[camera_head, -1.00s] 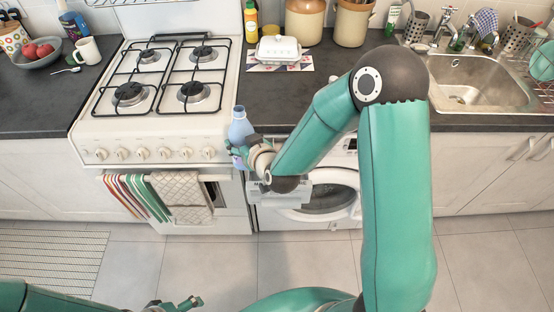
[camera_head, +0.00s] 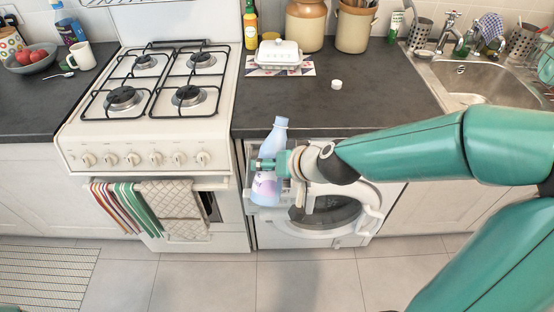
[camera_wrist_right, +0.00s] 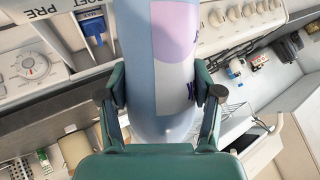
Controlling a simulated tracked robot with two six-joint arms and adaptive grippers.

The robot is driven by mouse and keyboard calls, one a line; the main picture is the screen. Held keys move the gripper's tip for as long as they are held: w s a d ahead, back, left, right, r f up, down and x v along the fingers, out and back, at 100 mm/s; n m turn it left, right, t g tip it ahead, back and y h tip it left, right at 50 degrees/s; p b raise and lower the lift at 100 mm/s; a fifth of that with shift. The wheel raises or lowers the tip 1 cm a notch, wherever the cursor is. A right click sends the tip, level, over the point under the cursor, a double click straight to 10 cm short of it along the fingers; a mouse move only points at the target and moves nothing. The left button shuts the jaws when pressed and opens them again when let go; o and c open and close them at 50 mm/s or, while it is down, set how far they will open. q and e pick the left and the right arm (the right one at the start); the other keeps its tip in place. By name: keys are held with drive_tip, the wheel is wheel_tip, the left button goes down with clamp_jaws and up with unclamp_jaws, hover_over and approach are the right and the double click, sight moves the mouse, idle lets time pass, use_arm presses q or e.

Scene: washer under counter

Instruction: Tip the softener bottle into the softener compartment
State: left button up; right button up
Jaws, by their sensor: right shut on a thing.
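The softener bottle (camera_head: 271,150), light blue with a pink and white label, is held in front of the washer (camera_head: 300,241), its top leaning slightly right. My right gripper (camera_head: 264,165) is shut around its body. In the right wrist view the bottle (camera_wrist_right: 165,60) stands between the two fingers (camera_wrist_right: 161,95). Left of it there, a panel marked PRE (camera_wrist_right: 28,62) and a blue piece (camera_wrist_right: 93,25) show. My left gripper is not in view.
A small white cap (camera_head: 336,84) lies on the dark counter (camera_head: 375,95). The stove (camera_head: 150,140) stands left of the washer, with towels (camera_head: 170,210) on its rail. The sink (camera_head: 490,80) is at the right. The floor in front is clear.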

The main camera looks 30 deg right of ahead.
sight(267, 187)
drive_tip(key=shift+a+y, duration=0.25)
drive_tip(key=shift+y, duration=0.05)
drive_tip(key=shift+s+a+f+m+g+y, duration=0.15)
drive_tip(key=shift+s+m+g+y, duration=0.15)
drive_tip(key=shift+s+m+g, duration=0.15)
drive_tip(key=shift+s+a+m+g+y+p, duration=0.25)
drive_tip(key=shift+a+m+g+y+p, duration=0.1)
drive_tip(key=shift+a+g+y+p, duration=0.25)
drive_tip(key=shift+s+f+y, duration=0.1)
drive_tip(key=shift+f+y, duration=0.3)
drive_tip(key=shift+s+a+f+m+g+y+p, duration=0.1)
drive_tip(key=shift+a+f+m+g+y+p, duration=0.1)
drive_tip(key=shift+f+m+g+y+p, duration=0.3)
drive_tip(key=shift+s+a+f+m+g+y+p, duration=0.1)
drive_tip(key=shift+a+f+m+g+y+p, duration=0.2)
drive_tip(key=shift+y+p, duration=0.3)
drive_tip(key=shift+f, duration=0.2)
drive_tip(key=shift+s+b, duration=0.1)
drive_tip(key=shift+b, duration=0.25)
